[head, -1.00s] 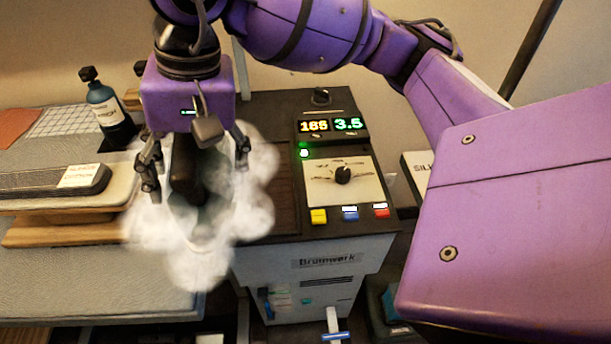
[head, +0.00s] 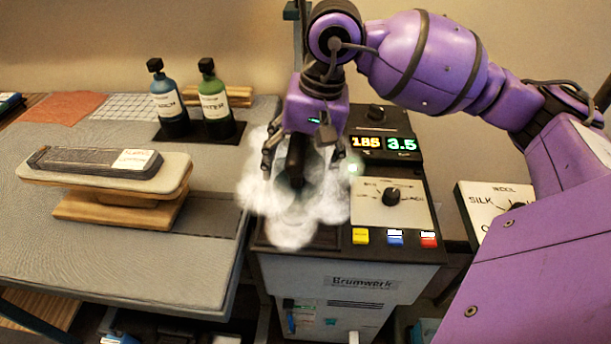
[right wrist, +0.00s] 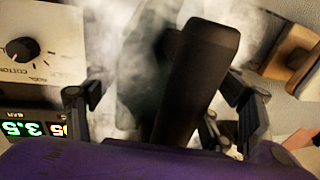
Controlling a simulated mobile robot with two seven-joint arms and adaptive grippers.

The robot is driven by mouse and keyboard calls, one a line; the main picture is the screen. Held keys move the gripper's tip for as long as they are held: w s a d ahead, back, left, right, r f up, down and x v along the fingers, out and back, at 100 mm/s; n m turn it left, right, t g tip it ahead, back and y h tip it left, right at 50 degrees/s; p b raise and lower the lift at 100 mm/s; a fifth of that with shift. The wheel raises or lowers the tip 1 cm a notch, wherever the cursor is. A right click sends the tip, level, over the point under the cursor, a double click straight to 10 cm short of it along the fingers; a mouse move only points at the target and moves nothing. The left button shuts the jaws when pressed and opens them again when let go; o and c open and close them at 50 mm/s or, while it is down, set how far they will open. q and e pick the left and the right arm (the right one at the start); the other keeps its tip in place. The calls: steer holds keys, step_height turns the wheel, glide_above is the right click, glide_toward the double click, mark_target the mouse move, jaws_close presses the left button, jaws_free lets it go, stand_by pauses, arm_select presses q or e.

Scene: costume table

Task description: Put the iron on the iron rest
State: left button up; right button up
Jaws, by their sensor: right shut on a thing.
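The iron (head: 293,190) has a dark upright-looking handle and a grey-green body, blurred by white steam. My right gripper (head: 304,158) is shut on the iron, its fingers on either side of the dark handle. The handle also shows large between the fingers in the right wrist view (right wrist: 197,80). The iron is over the left part of the steam station, where a dark panel (head: 328,236), apparently the iron rest, shows partly. Steam hides the iron's underside, so I cannot tell whether it touches the panel. My left gripper is out of view.
The station's control panel (head: 390,208) with knob, buttons and lit display is just right of the iron. A padded board (head: 60,185) carrying a dark labelled block (head: 95,162) stands on the table at left. Blue (head: 168,105) and green (head: 214,100) bottles stand behind.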

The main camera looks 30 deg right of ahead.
mark_target(305, 177)
steer(key=shift+w+d+f, duration=0.3)
steer(key=shift+d+f, duration=0.35)
steer(key=shift+f, duration=1.6)
steer(key=shift+f, duration=0.1)
steer(key=o, duration=2.1)
steer(key=shift+s+f, duration=0.1)
steer(key=r, duration=0.4)
steer(key=s+d+r, duration=0.1)
steer(key=r, duration=0.7)
steer(key=shift+s+d, duration=0.15)
steer(key=shift+d, duration=0.2)
